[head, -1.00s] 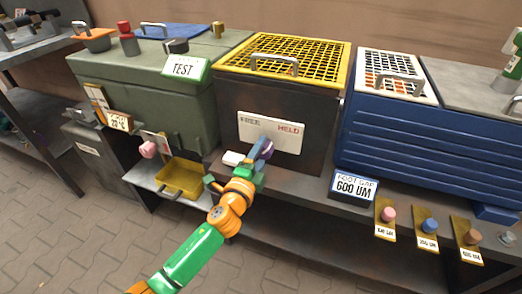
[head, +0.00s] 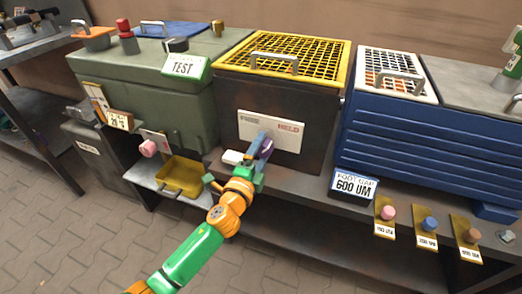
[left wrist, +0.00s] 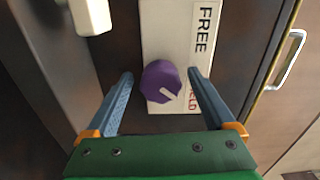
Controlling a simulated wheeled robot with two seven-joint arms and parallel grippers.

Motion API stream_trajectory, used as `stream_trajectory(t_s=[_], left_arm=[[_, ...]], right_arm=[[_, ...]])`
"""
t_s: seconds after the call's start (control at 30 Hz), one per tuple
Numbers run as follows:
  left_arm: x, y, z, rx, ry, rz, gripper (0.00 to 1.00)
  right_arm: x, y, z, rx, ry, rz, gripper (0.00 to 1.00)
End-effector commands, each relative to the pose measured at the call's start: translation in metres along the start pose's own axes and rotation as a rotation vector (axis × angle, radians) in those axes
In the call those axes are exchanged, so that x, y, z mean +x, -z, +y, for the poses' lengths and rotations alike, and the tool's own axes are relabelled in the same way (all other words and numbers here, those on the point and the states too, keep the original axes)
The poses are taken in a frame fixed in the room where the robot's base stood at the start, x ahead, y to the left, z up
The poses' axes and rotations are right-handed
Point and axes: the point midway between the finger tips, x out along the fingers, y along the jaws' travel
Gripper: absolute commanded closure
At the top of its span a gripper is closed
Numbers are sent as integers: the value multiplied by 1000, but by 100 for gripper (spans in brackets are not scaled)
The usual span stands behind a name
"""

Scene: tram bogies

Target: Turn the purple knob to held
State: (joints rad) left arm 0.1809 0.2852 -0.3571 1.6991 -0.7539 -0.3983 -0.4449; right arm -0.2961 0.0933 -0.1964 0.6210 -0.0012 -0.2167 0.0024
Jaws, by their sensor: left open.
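The purple knob (left wrist: 160,80) sits on a cream plate (left wrist: 160,28) lettered FREE and HELD. In the left wrist view its white mark points to the lower right, on the HELD side. The plate (head: 285,118) is on the front of the dark box with the yellow mesh lid; in the head view the knob (head: 267,149) is partly hidden by a finger. My left gripper (head: 263,147) is open, its two blue fingers on either side of the knob. I cannot tell whether either finger touches it. My right gripper is not in view.
A white block (head: 233,157) sticks out left of the knob. A yellow tray (head: 181,176) and a pink knob (head: 148,148) are farther left. A blue box (head: 420,140) stands right, with a 600 UM sign (head: 354,185) and several small knobs below.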

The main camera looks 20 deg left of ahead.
Motion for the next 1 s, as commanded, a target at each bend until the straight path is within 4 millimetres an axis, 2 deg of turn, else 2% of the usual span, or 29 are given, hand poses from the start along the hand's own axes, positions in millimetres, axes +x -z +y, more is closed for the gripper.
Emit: stream_trajectory(t_s=[0.3,0.4,0.87,0.93,0.97,1.0], left_arm=[[-55,0,1,-1,-2,0,12],[-65,0,0,1,-1,0,12],[-68,0,2,-1,-4,-1,12],[-67,-4,19,-27,-49,-10,12],[-68,-7,35,-52,-88,-18,12],[-70,-12,64,-99,-160,-36,12]], right_arm=[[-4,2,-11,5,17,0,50],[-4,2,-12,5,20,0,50],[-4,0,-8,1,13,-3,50],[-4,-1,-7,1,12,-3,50],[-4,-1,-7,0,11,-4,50],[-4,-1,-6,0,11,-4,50]])
